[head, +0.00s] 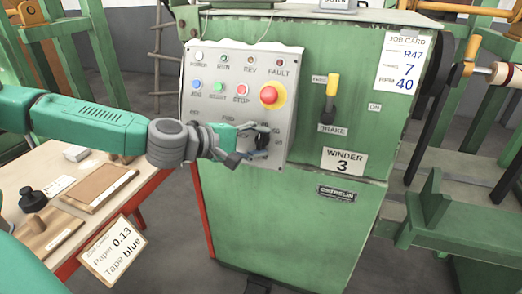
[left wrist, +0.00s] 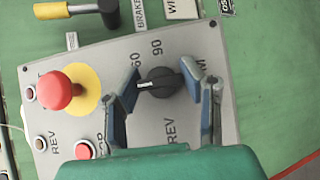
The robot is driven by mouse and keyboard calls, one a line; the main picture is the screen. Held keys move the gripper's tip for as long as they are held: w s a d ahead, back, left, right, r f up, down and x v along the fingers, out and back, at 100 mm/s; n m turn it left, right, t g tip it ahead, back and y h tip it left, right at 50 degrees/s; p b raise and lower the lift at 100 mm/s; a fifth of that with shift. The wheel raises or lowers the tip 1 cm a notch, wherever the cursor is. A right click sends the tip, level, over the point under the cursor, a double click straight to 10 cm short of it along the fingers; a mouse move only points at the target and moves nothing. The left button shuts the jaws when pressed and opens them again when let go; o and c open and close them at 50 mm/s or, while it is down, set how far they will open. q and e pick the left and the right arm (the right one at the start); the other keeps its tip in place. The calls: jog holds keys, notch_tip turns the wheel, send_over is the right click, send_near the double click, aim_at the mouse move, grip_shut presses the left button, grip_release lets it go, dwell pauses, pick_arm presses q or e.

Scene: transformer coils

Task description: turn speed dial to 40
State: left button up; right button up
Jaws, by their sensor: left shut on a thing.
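The grey control panel (head: 215,80) is on the front of the green winder cabinet (head: 300,220). The black speed dial (left wrist: 159,84) is at its lower part, with 60 and 90 printed beside it. In the left wrist view, the dial's white pointer mark lies toward the left fingertip. The job card (head: 403,62) reads R47, 7, RPM 40. My right gripper is out of view.
A red emergency button (head: 269,95) on a yellow ring stands out above the dial. A yellow-handled brake lever (head: 331,91) is to the right. A wooden bench (head: 130,165) with tape, boards and a paper card (head: 113,250) is at left.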

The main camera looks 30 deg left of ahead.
aim_at(257, 141)
pick_arm(q)
jog(key=shift+s+f, duration=0.1)
jog(key=shift+f, duration=0.1)
jog(key=o, duration=1.2)
jog(key=shift+c, duration=0.2)
jog(key=shift+s+a+r, duration=0.1)
jog(key=shift+a, duration=0.05)
jog(key=shift+a, duration=0.1)
jog(key=v, duration=0.3)
jog(key=shift+r, duration=0.15)
jog(key=shift+v, duration=2.15)
jog(key=shift+f, duration=0.3)
